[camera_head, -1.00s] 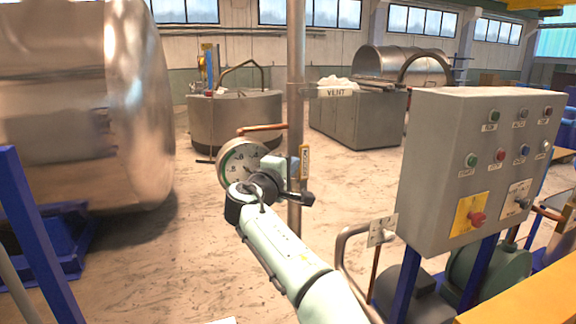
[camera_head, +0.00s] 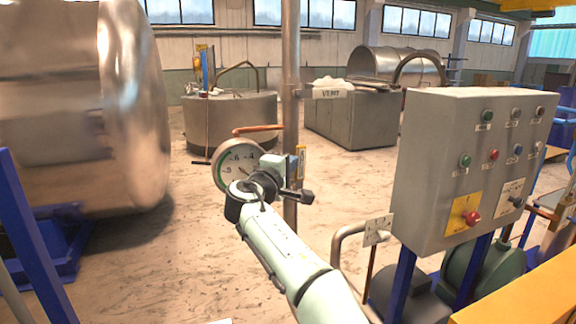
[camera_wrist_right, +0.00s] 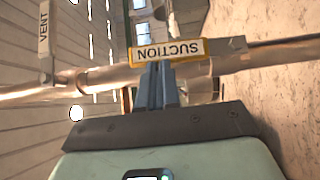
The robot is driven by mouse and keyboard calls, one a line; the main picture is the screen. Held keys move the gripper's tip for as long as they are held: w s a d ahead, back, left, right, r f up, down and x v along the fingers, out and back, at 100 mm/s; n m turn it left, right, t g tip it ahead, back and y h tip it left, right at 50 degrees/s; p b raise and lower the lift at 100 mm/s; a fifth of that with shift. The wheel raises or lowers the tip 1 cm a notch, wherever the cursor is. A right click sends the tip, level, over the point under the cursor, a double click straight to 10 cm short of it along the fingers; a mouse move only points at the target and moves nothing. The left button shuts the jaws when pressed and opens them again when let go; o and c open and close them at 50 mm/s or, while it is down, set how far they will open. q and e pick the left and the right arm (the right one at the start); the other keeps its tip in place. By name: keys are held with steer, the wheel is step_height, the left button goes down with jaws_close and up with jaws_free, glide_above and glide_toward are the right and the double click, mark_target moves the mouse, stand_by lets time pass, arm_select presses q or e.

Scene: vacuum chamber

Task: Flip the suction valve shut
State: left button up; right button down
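My right gripper (camera_head: 293,167) reaches up to the vertical metal pipe (camera_head: 290,90) in the head view. In the right wrist view its two blue-grey fingers (camera_wrist_right: 157,86) are close together, with their tips at the lower edge of the yellow-framed SUCTION label (camera_wrist_right: 167,51). This label also shows edge-on in the head view (camera_head: 302,162), beside the pipe. The suction valve's handle cannot be made out; the fingers and label may hide it. I see nothing clearly held between the fingers. My left gripper is out of view.
A round gauge (camera_head: 237,165) sits just left of the gripper. A VENT label (camera_head: 330,93) is higher on the pipe. A grey control box (camera_head: 440,200) with several buttons stands close on the right. A large metal cylinder (camera_head: 135,110) is at left. Open floor lies between.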

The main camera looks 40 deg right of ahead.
steer(key=shift+s+d+r, duration=0.2)
steer(key=shift+d, duration=0.35)
steer(key=shift+s+d+r, duration=0.15)
steer(key=shift+s+d, duration=0.05)
steer(key=shift+d, duration=0.3)
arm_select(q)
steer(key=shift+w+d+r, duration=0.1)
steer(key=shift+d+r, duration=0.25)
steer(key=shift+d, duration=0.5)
arm_select(e)
steer(key=s+d+f+m+g+y, duration=0.1)
steer(key=s+d+f+m+y, duration=0.2)
steer(key=d, duration=0.6)
steer(key=shift+d+f, duration=0.3)
steer(key=shift+f, duration=1.05)
arm_select(q)
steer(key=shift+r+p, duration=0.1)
steer(key=shift+p, duration=0.25)
arm_select(e)
steer(key=shift+r, duration=0.1)
